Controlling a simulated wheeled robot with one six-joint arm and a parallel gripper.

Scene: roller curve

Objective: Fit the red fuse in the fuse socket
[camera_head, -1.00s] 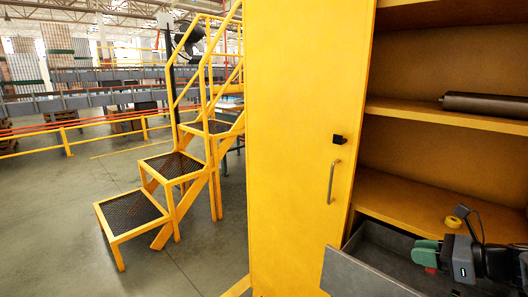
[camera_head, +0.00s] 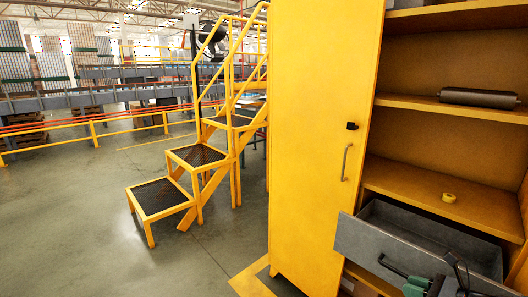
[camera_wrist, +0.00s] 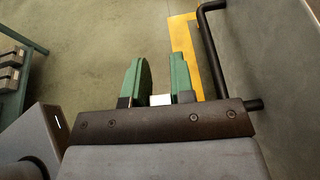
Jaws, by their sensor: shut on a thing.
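My gripper (camera_head: 415,287) shows at the bottom right of the head view, in front of the open drawer, with its green fingers partly cut off by the picture edge. In the wrist view my gripper (camera_wrist: 158,65) has both green fingers around a small pale piece (camera_wrist: 160,100) near their base. I take this piece to be an end of the red fuse; no red shows on it here. The fuse socket is not in view.
The grey drawer (camera_head: 372,240) stands open from the yellow cabinet (camera_head: 310,150); its black handle (camera_wrist: 213,50) is close beside my gripper. A yellow tape roll (camera_head: 449,197) and a dark roller (camera_head: 478,97) lie on shelves. Yellow steps (camera_head: 160,197) stand left, with open floor in front.

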